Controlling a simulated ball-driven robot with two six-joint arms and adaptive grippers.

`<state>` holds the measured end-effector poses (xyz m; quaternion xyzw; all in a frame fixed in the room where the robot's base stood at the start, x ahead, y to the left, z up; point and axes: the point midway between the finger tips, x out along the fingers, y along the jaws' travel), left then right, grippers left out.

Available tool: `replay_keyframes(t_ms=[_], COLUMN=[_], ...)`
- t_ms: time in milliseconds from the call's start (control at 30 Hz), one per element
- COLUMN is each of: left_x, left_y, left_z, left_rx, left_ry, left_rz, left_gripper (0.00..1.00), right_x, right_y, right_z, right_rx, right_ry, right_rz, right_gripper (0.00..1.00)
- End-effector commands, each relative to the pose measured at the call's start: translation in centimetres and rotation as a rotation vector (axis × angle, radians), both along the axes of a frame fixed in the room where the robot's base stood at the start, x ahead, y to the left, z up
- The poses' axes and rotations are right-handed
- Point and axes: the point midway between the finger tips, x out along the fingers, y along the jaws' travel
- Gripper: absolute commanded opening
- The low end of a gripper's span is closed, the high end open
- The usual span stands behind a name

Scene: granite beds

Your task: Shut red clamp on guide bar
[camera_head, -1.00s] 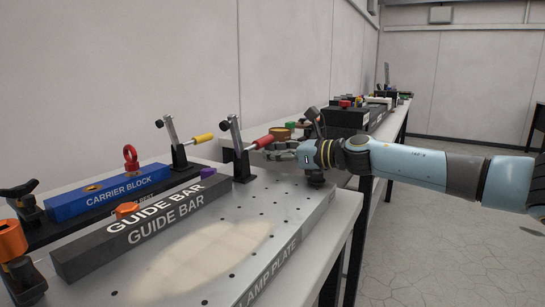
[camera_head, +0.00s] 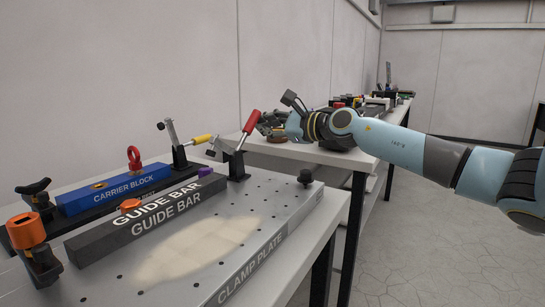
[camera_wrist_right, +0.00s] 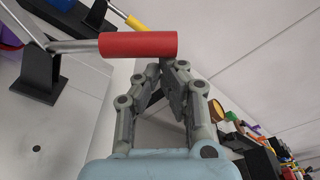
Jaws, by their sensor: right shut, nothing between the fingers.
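The red clamp's red handle (camera_head: 250,122) tilts up and to the right from its dark stand (camera_head: 238,168). Its metal arm (camera_head: 224,147) leans left towards the purple-knobbed end of the dark guide bar (camera_head: 150,217); contact there cannot be made out. My right gripper (camera_head: 268,122) is right beside the red handle. In the right wrist view, the red handle (camera_wrist_right: 138,45) lies across the front of my right gripper (camera_wrist_right: 168,67), whose fingers are shut and empty. Whether they touch the handle I cannot tell. My left gripper is not in view.
A yellow-handled clamp (camera_head: 190,143) stands behind, over the blue carrier block (camera_head: 115,188). An orange knob (camera_head: 27,230) is at the left. The clamp plate's front right (camera_head: 270,222) is mostly bare. Another bench with parts runs on behind my arm.

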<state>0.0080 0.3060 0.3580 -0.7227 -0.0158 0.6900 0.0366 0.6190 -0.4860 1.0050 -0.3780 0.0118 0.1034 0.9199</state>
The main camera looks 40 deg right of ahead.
Motion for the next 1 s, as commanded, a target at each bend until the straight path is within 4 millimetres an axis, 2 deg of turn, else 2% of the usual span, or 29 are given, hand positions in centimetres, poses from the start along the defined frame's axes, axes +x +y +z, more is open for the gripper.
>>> replay_keyframes(t_ms=[33, 200, 533, 1000], left_x=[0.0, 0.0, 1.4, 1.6], left_y=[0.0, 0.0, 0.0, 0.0], left_z=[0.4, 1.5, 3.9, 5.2], left_rx=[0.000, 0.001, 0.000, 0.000], left_ry=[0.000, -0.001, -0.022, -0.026], left_rz=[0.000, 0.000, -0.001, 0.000], left_gripper=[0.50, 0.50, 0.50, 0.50], right_x=[0.3, 0.6, 0.1, -0.2], right_y=[0.3, 1.2, 2.9, 4.0], right_z=[0.8, 2.4, 4.3, 4.8], right_rx=[-0.038, -0.190, -0.419, -0.417], right_ry=[-0.015, -0.058, -0.122, -0.121], right_rz=[0.000, 0.001, 0.001, 0.001], right_gripper=[0.00, 0.00, 0.00, 0.00])
